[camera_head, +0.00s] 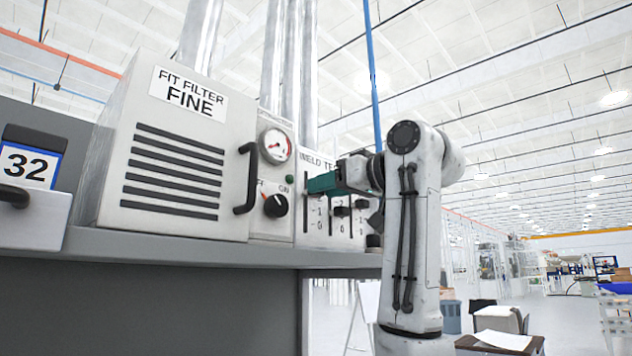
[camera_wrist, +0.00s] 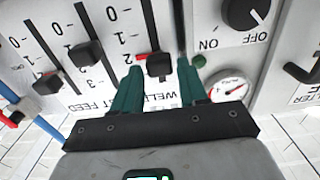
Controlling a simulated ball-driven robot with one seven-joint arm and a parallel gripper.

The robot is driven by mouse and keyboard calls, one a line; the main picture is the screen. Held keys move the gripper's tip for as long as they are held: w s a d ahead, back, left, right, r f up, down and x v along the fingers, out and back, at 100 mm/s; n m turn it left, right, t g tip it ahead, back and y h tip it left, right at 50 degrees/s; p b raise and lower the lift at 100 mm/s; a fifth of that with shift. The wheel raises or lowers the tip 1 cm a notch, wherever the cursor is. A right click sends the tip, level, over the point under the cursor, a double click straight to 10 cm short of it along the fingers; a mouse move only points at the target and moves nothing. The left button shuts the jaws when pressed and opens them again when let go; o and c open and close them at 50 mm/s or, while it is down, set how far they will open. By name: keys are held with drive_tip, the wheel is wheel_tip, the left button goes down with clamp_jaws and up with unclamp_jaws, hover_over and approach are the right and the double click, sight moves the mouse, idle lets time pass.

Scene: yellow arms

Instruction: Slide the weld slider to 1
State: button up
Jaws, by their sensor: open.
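The weld slider (camera_wrist: 160,66) is a black knob with a red pointer, on a dark slot (camera_wrist: 149,22) in the panel's scale. The wrist view shows the panel upside down. Its pointer is level with about the 2 mark. My gripper (camera_wrist: 160,72) is open, with one green finger on either side of the knob; firm contact cannot be told. In the head view my gripper (camera_head: 322,183) reaches the panel's left slot and hides the knob. The 1 mark (camera_head: 317,211) shows below the gripper there.
Two other slider knobs (camera_wrist: 83,54) (camera_wrist: 47,84) sit beside the weld slider. A rotary ON/OFF knob (camera_head: 275,205), a gauge (camera_head: 275,146) and a black handle (camera_head: 246,178) are left of the panel in the head view. The grey shelf (camera_head: 200,249) runs beneath.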

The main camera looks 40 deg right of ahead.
drive_tip(key=shift+w+p, duration=0.45)
drive_tip(key=shift+w, duration=1.25)
drive_tip(key=shift+c, duration=0.4)
clamp_jaws()
